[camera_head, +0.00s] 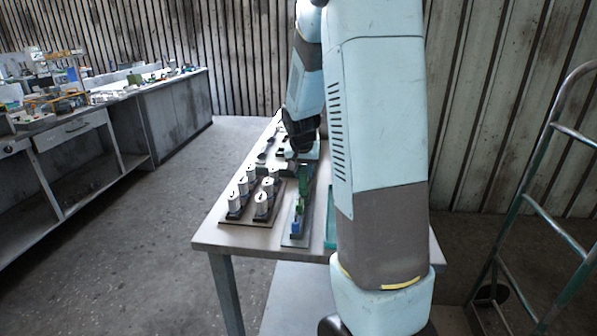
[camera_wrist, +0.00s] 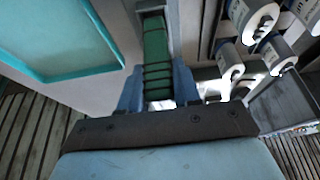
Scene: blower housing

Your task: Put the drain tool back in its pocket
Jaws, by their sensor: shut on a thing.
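My gripper (camera_wrist: 157,92) is shut on a green ribbed handle, which I take to be the drain tool (camera_wrist: 157,60). Its two blue fingers stand on either side of the handle. The green tool lies along a narrow grey channel in a long holder (camera_wrist: 178,15). I cannot tell whether it is seated in the pocket or just above it. In the head view the tool and fingertips are partly hidden by my arm, and green pieces (camera_head: 305,178) show on the long holder.
A board with several white cylinders (camera_head: 235,203) stands beside the holder on the table (camera_head: 215,237). A teal-rimmed tray (camera_wrist: 75,75) is on the other side. A cluttered workbench (camera_head: 175,95) is at left, a metal frame (camera_head: 540,145) at right.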

